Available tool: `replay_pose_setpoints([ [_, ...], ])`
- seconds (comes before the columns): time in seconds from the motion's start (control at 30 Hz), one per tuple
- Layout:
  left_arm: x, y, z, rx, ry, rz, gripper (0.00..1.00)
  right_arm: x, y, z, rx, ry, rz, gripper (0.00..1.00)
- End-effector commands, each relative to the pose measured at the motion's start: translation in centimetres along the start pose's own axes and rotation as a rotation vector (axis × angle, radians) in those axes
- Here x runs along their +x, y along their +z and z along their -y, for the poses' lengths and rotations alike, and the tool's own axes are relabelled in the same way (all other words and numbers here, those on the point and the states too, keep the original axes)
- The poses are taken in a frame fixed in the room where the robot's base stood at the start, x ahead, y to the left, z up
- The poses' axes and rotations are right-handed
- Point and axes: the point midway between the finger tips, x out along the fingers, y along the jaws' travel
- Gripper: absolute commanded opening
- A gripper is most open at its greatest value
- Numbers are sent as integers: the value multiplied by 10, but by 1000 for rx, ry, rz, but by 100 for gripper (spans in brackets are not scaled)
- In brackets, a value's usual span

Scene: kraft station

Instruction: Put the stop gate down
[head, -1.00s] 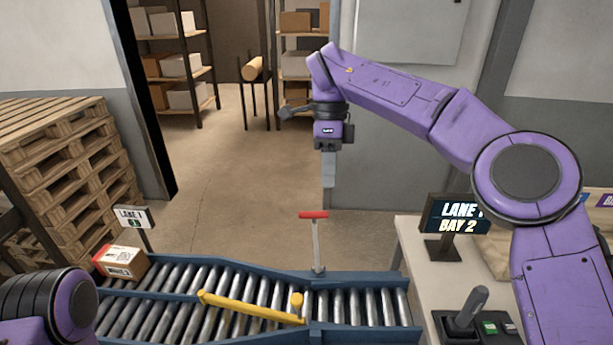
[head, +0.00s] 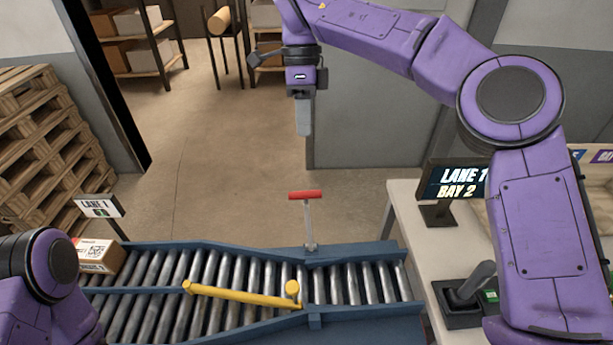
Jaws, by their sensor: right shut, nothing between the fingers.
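A T-shaped lever with a red crossbar (head: 306,195) and grey post stands upright at the far edge of the roller conveyor; I take it for the stop gate's handle, but cannot be sure. A yellow bar (head: 240,295) lies slantwise over the rollers, its right end by a yellow post (head: 292,288). My right gripper (head: 303,118) points down, shut and empty. In the picture it is above the red crossbar, with a clear gap. Only a link of my left arm shows at the lower left; its gripper is out of view.
A cardboard box (head: 98,256) sits at the conveyor's left end, by a Lane 1 sign (head: 98,206). On the right, a white table (head: 405,225) carries a Lane 1 Bay 2 display (head: 455,182) and a joystick box (head: 463,306). Pallets (head: 35,150) stand left. The floor behind the conveyor is clear.

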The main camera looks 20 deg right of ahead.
Motion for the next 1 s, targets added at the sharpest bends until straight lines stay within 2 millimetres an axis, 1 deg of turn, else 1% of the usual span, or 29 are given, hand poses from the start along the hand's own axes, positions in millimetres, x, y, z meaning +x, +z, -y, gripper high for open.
replay_pose_setpoints([
  [0.03,8,3,-1,0,1,-1,66,17,0,2,-2,6,-1,0],
  [0.27,10,3,-2,-1,1,-2,66,66,-1,4,1,10,-2,0],
  [0.37,8,2,-1,-1,1,-2,66,85,0,3,1,9,-2,0],
  [0.5,3,0,-1,-1,1,-2,66,95,-1,-17,-2,6,0,0],
  [0.63,0,-1,0,-1,1,-2,66,103,-2,-28,0,5,-1,0],
  [0.77,0,-1,0,-1,1,-2,66,106,-2,-31,1,5,1,0],
  [1.0,0,-1,0,-1,1,-2,66,106,-2,-31,2,5,0,0],
])
